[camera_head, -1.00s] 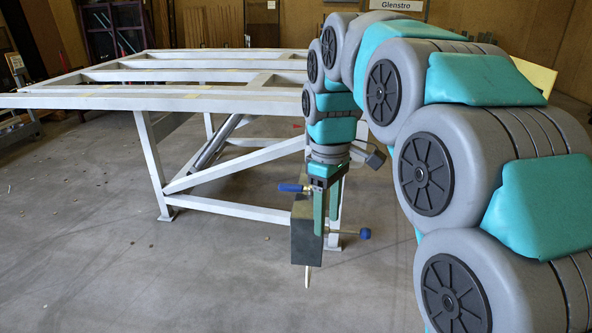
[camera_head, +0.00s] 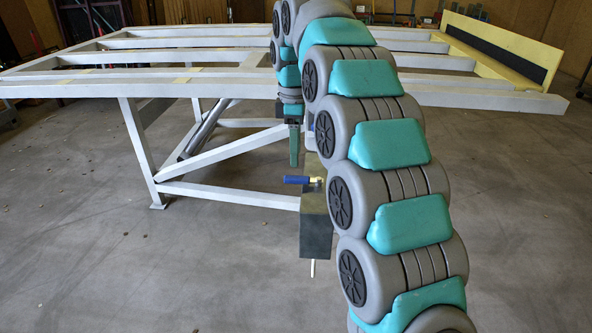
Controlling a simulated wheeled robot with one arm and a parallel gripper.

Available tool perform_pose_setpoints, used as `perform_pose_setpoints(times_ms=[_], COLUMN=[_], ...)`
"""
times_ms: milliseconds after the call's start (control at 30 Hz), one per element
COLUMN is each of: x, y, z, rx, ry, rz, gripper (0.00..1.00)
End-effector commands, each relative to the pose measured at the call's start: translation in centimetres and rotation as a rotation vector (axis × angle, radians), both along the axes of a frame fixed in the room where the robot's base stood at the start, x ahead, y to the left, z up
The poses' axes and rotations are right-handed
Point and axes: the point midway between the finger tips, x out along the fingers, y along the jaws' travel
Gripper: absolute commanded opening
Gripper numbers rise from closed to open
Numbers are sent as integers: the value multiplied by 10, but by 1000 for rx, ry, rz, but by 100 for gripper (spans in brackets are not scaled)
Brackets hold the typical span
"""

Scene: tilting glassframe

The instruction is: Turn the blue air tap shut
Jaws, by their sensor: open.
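The blue tap handle (camera_head: 299,180) points left from a brass-coloured fitting on top of a dark box (camera_head: 316,232). The box stands near the table frame's front. My gripper (camera_head: 295,160) hangs pointing down, just above the blue handle in the picture. One green finger shows clearly; the other is largely hidden by my arm. The gripper is open and empty. A gap shows between the visible fingertip and the handle, but I cannot tell the distance in depth.
The white table frame (camera_head: 130,84) spans the scene behind, with a diagonal brace and lower rail (camera_head: 230,196) left of the box. A yellow ledge (camera_head: 504,44) stands at its right end. A thin pale rod (camera_head: 313,268) sticks out below the box. The floor at left is clear.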

Motion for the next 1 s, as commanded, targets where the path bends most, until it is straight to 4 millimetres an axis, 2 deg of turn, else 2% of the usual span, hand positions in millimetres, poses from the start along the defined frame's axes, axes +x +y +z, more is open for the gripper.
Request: perform_pose_setpoints(times_ms=[500, 700, 967, 1000], x=[-1, -1, 0, 0], y=[0, 0, 0, 0], z=[-54, -63, -64, -64], rx=[2, 2, 2, 2], ry=[-1, -1, -2, -2], rz=[-1, -1, -2, -2], gripper=[55, 55, 55, 52])
